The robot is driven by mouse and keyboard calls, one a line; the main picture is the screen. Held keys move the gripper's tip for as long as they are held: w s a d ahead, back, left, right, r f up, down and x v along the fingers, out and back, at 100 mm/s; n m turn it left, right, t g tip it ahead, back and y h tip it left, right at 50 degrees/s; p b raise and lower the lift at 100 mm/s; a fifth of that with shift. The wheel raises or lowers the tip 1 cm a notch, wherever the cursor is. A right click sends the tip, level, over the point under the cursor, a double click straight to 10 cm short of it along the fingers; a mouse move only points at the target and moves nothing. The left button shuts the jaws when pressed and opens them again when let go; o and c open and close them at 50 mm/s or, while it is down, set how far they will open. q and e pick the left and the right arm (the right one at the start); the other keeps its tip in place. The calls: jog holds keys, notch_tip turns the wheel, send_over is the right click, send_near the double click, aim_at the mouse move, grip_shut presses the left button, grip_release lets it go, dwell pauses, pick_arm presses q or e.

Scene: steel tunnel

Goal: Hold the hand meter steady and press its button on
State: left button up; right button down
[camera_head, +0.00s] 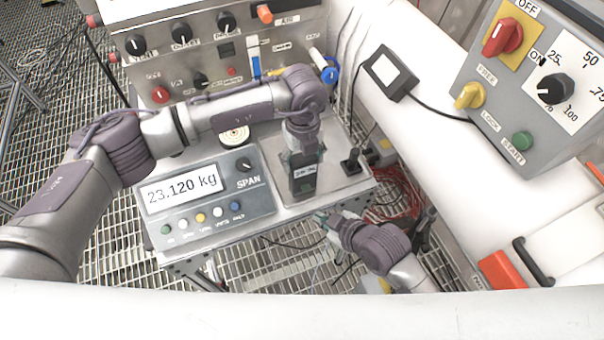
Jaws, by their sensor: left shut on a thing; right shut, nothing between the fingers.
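The hand meter (303,184) is a small dark device with a little pale display near its top. It stands over the steel plate (337,171) of the bench scale. My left gripper (303,155) comes down from above and is shut on the meter's upper end. I cannot tell whether the meter touches the plate. My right gripper (326,214) is shut and empty, just below and right of the meter, by the plate's front edge. It looks apart from the meter. The meter's button is too small to make out.
The scale console (209,195) reads 23.120 kg, left of the meter. A control panel (190,55) with knobs stands behind. A grey switch box (535,75) is at upper right, above a white pipe (450,130). Red cables (403,195) hang right of the bench; grating lies below.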

pick_arm(q)
jog(key=o, duration=1.4)
jog(key=shift+c, duration=0.2)
